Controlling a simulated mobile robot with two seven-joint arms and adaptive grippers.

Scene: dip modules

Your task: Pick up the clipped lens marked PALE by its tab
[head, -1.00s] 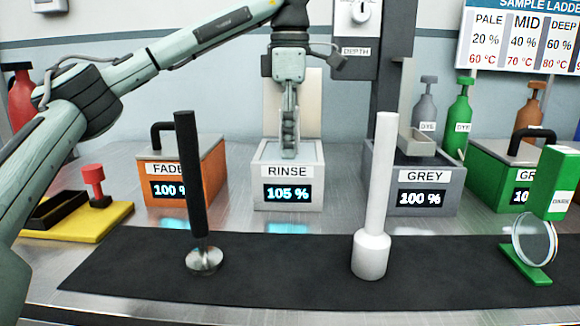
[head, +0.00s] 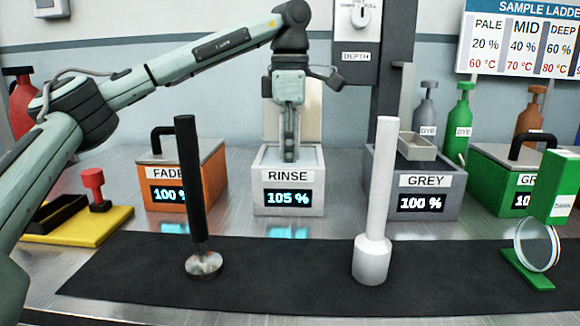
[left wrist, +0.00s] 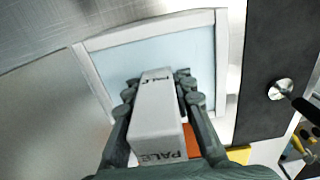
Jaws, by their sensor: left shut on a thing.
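My left gripper (head: 289,140) is at the RINSE tank (head: 288,198), its fingers pointing down over the open top. In the left wrist view my left gripper (left wrist: 160,95) is shut on a white tab marked PALE (left wrist: 157,110), with pale blue liquid (left wrist: 195,60) below. The clipped lens under this tab is hidden by the tab and the tank. My right gripper is in neither view.
The orange FADE tank (head: 205,185) stands left and the GREY tank (head: 440,205) right. A black-handled tool (head: 190,190) and a white one (head: 372,255) stand upright on the black mat (head: 285,290). A green-tabbed lens marked DARK (head: 562,185) stands at right.

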